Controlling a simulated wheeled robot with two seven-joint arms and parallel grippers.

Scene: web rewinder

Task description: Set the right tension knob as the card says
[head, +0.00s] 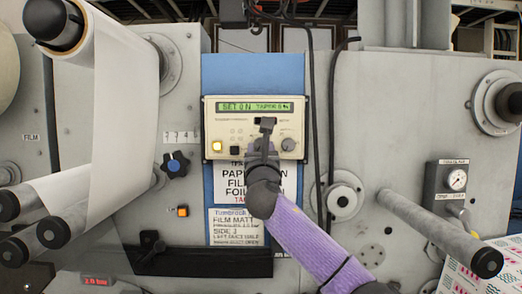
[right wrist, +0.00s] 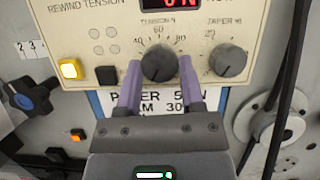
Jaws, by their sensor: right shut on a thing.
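The cream rewind tension panel (head: 213,113) has a green display that seems to read SET 0 N and TAPER. My right gripper (head: 267,124) reaches up to the panel from below. In the right wrist view its purple fingers (right wrist: 160,78) stand either side of the dark TENSION N knob (right wrist: 158,60), shut on it. That knob is hidden by the gripper in the head view. The TAPER knob (right wrist: 228,61) is free to its right. A card (head: 232,184) listing paper, film and foil hangs below, partly covered. A lower card (head: 235,228) reads FILM MATT. My left gripper is out of view.
A lit yellow button (right wrist: 69,69) and a black button (right wrist: 106,75) sit left of the knob. A blue-and-black knob (head: 175,164) is on the left machine face. Dark cables (head: 311,110) hang right of the panel. A grey roller (head: 440,232) juts out at lower right.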

